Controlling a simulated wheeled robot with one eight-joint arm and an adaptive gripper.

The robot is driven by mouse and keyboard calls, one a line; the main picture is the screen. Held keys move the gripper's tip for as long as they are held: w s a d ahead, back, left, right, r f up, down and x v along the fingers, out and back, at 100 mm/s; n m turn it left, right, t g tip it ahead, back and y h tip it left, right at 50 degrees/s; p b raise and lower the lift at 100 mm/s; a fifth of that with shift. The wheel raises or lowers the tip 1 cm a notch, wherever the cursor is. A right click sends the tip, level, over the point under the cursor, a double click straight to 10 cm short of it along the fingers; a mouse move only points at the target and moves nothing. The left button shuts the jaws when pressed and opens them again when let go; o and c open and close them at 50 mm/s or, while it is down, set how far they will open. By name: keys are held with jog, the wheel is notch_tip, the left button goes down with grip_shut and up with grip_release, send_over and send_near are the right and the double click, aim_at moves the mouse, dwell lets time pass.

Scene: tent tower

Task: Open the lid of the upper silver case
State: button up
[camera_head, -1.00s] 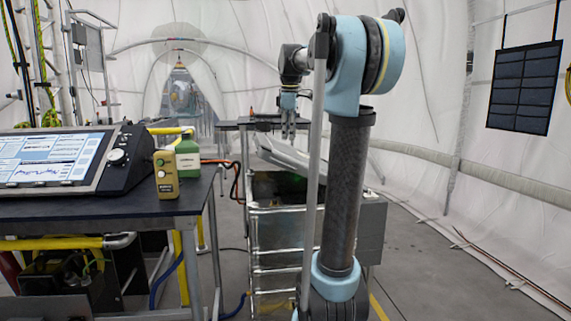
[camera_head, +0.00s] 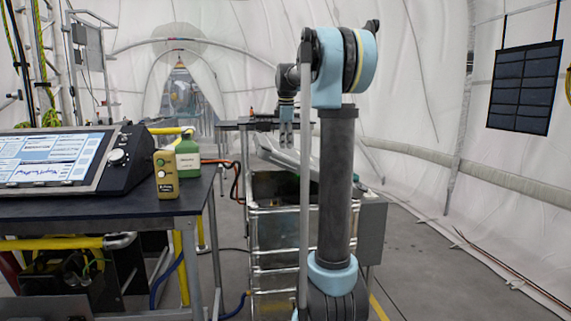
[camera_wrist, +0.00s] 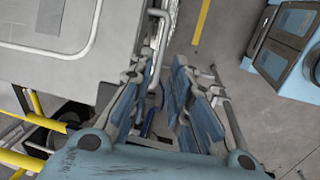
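The upper silver case (camera_head: 283,228) tops a stack of metal cases in the middle of the head view. Its pale lid (camera_head: 277,153) is tilted up, with a dark gap below it; my arm hides its right part. My gripper (camera_head: 286,143) points down at the lid's upper face in the head view; I cannot tell there whether it touches. In the wrist view my gripper (camera_wrist: 160,65) has its fingers apart with nothing clearly between them. A grey case surface (camera_wrist: 75,55) with a rim and a bar-like handle lies left of the fingers.
A grey box (camera_head: 371,232) adjoins the stack's right side. Open floor (camera_head: 425,250) lies to the right.

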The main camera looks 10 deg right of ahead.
aim_at(285, 160)
jog(key=f, duration=0.3)
jog(key=w+f, duration=0.1)
jog(key=f, duration=0.5)
jog(key=shift+w, duration=0.2)
jog(key=shift+r, duration=0.1)
grip_shut()
jog(key=shift+d, duration=0.2)
jog(key=shift+a, duration=0.1)
